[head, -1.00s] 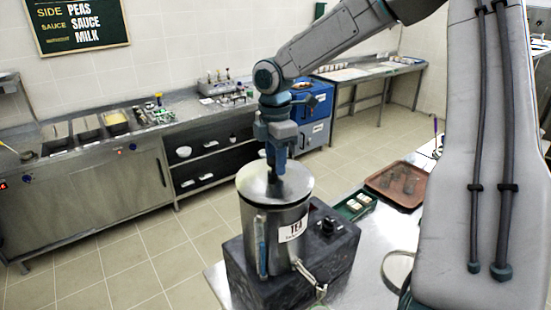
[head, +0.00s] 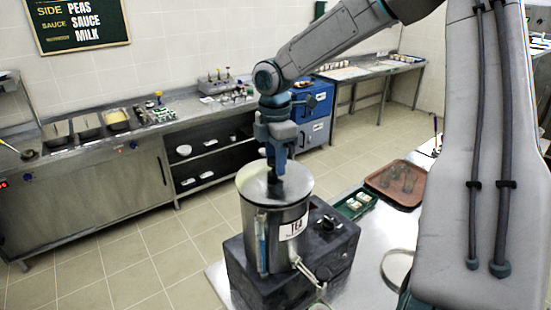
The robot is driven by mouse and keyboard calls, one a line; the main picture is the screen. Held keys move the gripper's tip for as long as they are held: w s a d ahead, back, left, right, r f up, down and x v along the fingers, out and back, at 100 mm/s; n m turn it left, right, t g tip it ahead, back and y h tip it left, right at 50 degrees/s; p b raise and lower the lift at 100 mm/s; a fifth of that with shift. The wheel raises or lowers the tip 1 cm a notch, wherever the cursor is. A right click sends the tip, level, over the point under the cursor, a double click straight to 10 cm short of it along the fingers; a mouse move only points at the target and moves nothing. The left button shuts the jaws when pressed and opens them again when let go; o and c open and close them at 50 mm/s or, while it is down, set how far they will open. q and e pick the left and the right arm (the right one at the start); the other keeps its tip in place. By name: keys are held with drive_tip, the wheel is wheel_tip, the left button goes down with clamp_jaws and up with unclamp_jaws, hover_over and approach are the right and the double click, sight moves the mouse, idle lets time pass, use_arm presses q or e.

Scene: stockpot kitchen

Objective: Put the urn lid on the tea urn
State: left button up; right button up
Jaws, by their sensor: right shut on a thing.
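The tea urn (head: 289,250) is a steel cylinder with a "TEA" label, a sight tube and a front tap, upright on a dark base at the counter's edge. The urn lid (head: 252,181) is a pale metal disc at the urn's mouth. My right gripper (head: 276,186) points straight down over the urn's middle and is shut on the lid's knob, which it hides. The lid looks level and at the rim, but I cannot tell whether it is fully seated. My left gripper is not in view.
A brown tray (head: 396,187) with glasses and a green box (head: 355,204) stand right of the urn on the counter. A steel counter (head: 90,190) with food pans runs along the back wall. Tiled floor lies open between.

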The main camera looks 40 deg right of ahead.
drive_tip(key=shift+f, duration=0.45)
idle(0.5)
drive_tip(key=o, duration=1.2)
